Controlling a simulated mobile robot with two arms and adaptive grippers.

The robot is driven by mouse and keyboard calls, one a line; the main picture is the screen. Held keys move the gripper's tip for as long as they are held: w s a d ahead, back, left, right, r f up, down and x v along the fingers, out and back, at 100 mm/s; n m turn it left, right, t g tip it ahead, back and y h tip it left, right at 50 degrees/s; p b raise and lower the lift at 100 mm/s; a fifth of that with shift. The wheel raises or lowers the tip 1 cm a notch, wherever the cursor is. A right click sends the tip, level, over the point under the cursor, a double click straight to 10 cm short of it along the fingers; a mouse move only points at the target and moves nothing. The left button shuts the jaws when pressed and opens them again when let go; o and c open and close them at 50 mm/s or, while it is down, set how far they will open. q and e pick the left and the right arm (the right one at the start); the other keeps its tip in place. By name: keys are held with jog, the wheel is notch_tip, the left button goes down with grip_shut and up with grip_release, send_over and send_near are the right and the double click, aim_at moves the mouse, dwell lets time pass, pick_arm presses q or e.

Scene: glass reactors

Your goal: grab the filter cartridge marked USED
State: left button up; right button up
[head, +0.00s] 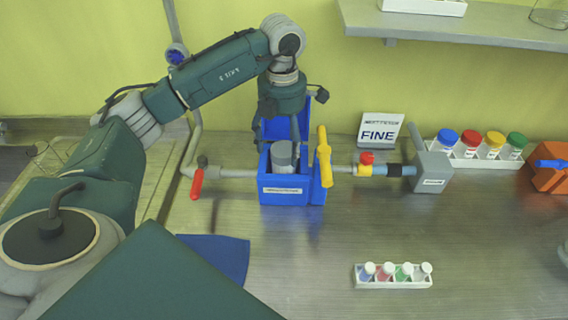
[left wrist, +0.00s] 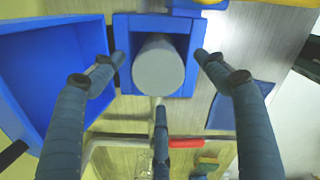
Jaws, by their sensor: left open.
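A grey cylindrical filter cartridge (head: 283,156) stands upright in the open-topped blue housing (head: 285,197) on the bench. No USED mark is readable on it in either view. My left gripper (head: 282,138) hangs over the housing, pointing down, and is open. In the left wrist view the cartridge (left wrist: 158,66) lies between the spread fingers of the left gripper (left wrist: 160,60), with a gap on each side. Its lower part is hidden inside the housing (left wrist: 124,70). My right gripper is not in view.
A yellow lever (head: 323,155) stands at the housing's right side. Pipes run left and right, with a red valve handle (head: 196,184). A FINE sign (head: 380,132), a rack of coloured-cap jars (head: 520,161) and a small vial rack (head: 393,283) stand to the right. The bench front is mostly clear.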

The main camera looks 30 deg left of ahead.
pick_arm(q)
jog(key=shift+f, duration=1.1)
jog(key=c, duration=1.6)
jog(key=shift+c, duration=0.6)
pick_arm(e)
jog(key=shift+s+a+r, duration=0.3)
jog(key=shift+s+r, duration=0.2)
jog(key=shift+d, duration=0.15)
